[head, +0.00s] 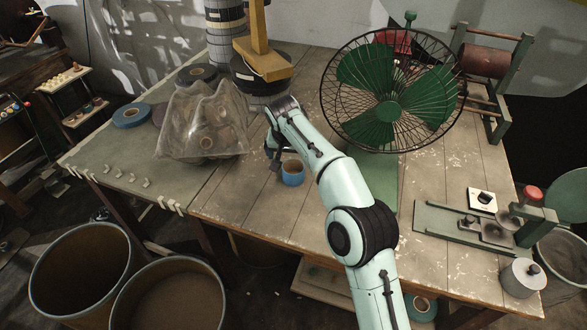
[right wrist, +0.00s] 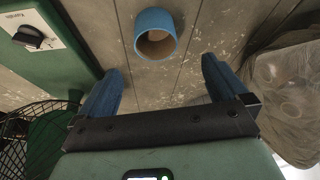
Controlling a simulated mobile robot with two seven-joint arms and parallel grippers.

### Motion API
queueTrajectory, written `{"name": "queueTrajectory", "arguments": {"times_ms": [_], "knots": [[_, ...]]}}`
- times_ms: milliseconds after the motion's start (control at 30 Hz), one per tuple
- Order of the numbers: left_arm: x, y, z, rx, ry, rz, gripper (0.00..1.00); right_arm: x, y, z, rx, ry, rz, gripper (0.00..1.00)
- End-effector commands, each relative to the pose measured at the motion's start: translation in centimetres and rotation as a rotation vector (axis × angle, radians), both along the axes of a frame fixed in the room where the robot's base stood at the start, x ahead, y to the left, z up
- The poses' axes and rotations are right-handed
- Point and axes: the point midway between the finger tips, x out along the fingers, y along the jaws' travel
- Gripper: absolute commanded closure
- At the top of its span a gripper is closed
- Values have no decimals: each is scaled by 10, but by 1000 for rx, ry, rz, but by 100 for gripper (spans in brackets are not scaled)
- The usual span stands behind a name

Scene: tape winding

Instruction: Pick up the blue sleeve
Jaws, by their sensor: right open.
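The blue sleeve (head: 292,174) is a short hollow ring standing on the wooden table in the head view. It also shows at the top middle of the right wrist view (right wrist: 156,33), with its open end facing the camera. My right gripper (right wrist: 160,82) is open and empty, with its two blue fingers apart. The sleeve appears beyond the fingertips and between their lines, not touching them. In the head view the right gripper (head: 272,148) is just left of the sleeve and partly hidden by my arm. My left gripper does not show.
A clear plastic bag (head: 203,125) over rolls stands left of my gripper. A green caged fan (head: 390,105) stands behind right. A blue tape roll (head: 132,115) lies at the far left. A press-like device (head: 480,228) is at the right. The table's front middle is mostly clear.

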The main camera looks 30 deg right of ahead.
Motion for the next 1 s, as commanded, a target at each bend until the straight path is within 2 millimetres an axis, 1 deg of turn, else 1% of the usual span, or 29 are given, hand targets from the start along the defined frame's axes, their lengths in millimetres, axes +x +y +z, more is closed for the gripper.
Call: {"name": "queueTrajectory", "arguments": {"times_ms": [33, 100, 200, 300, 567, 733, 833, 900, 1000], "knots": [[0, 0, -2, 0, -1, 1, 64, 2, -3, -11, 0, 4, -1, 0], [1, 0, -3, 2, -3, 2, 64, 6, -6, -25, 0, 6, -2, 0], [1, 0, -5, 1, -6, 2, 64, 12, -10, -43, 1, 6, -1, 0], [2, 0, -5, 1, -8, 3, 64, 18, -14, -57, 1, 3, -2, 0], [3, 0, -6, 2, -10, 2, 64, 23, -20, -74, 0, 2, -2, 0], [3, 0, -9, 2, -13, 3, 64, 29, -32, -98, 1, 3, -2, 0], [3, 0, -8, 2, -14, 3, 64, 33, -34, -109, 1, 3, 0, 0], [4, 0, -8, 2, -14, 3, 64, 35, -35, -114, 1, 3, -1, 0], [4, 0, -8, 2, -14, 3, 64, 36, -36, -115, 1, 1, -1, 0]]}}
